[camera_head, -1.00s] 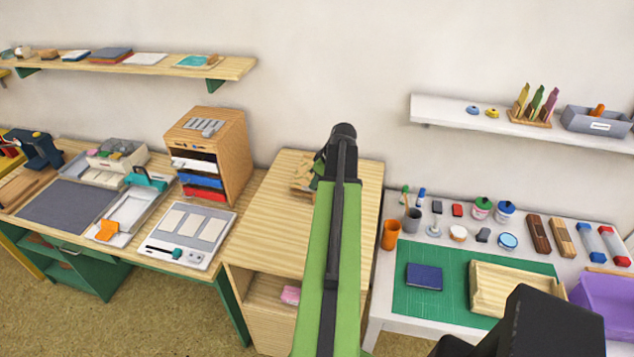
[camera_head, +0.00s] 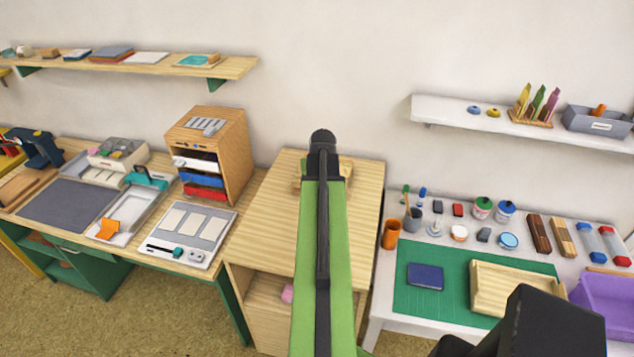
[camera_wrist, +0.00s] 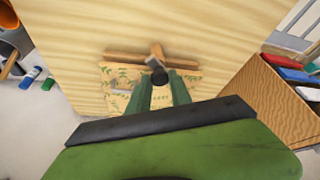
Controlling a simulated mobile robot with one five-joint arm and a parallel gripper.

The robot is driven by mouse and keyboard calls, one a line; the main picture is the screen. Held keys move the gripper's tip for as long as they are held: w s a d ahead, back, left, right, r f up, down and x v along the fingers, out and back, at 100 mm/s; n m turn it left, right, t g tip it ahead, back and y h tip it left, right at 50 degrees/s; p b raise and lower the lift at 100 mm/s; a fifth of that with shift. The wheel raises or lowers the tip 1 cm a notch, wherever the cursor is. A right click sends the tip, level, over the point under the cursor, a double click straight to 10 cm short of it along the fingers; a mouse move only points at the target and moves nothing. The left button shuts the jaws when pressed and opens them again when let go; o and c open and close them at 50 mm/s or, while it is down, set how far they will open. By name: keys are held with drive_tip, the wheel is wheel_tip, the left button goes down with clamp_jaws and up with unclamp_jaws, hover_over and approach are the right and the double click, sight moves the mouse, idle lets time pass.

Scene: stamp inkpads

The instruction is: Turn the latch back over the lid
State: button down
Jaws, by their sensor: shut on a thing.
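A small wooden box has a pale lid (camera_wrist: 112,76) with a green leaf pattern, seen in the wrist view on the cabinet top. A wooden latch (camera_wrist: 156,49) with a dark round knob (camera_wrist: 159,77) stands at the middle of the lid's far edge. My gripper (camera_wrist: 163,84) has its two green fingers on either side of the knob and is shut on the latch. The fingers cover part of the lid. In the head view a little of the box (camera_head: 298,172) shows; my arm hides the rest, with the latch and fingers.
The wooden cabinet top (camera_head: 262,215) around the box is clear. A wooden drawer unit (camera_head: 213,150) stands on the desk to the left. The white table to the right holds an orange cup (camera_head: 390,234), a green mat (camera_head: 408,300) and several stamping items. A wall shelf (camera_head: 520,125) hangs above it.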

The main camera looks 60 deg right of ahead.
drive_tip(key=m, duration=0.2)
drive_tip(key=m+g, duration=0.1)
drive_tip(key=m+h, duration=0.1)
drive_tip(key=m, duration=0.1)
drive_tip(key=shift+w+m+g, duration=0.25)
drive_tip(key=shift+m+g, duration=0.05)
drive_tip(key=shift+g, duration=0.1)
drive_tip(key=shift+m+g, duration=0.8)
drive_tip(key=shift+m, duration=1)
drive_tip(key=c, duration=1.2)
unclamp_jaws()
drive_tip(key=shift+r, duration=0.1)
